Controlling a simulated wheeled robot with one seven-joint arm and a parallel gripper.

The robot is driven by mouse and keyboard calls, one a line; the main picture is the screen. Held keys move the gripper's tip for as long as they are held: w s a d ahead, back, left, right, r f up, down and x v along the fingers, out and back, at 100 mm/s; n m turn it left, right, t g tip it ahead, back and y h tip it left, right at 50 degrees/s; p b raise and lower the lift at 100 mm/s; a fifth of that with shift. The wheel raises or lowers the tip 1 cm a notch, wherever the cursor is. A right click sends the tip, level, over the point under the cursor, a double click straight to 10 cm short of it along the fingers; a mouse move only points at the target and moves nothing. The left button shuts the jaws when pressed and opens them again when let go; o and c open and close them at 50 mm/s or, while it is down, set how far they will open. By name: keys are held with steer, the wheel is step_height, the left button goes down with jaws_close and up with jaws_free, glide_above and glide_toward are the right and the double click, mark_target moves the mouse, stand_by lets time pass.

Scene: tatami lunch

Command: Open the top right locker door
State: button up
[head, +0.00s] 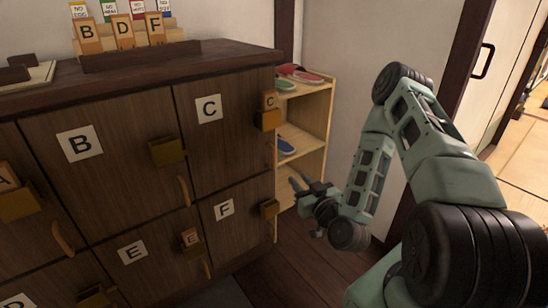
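The top right locker door (222,132) carries a white label "C" and looks closed, flush with the cabinet front. A brass lock box (268,120) sits at its right edge with a wooden tag "C" (269,101) standing in it. A curved wooden handle (273,152) shows below the box, partly seen edge-on. My gripper (296,183) is to the right of and below this handle, in front of the shoe shelf, and looks apart from the door. Its fingers point up and left; they are small and dark, so their opening is unclear. I see nothing held.
Other closed doors include B (110,150), E (150,252) and F (228,220). Wooden tags B, D and F stand in a rack (140,55) on the cabinet top. A shoe shelf (318,140) stands beyond the cabinet's right end. Dark floor (310,262) is open in front.

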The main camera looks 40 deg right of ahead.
mark_target(274, 151)
steer(key=w+d+b, duration=0.1)
steer(key=w+b, duration=0.2)
steer(key=w, duration=0.2)
steer(key=w+b, duration=0.4)
steer(key=w, duration=0.2)
steer(key=w+d+b, duration=0.1)
steer(key=w+b, duration=0.2)
steer(key=w, duration=0.3)
steer(key=shift+d+r, duration=0.1)
steer(key=shift+d, duration=0.25)
jaws_close()
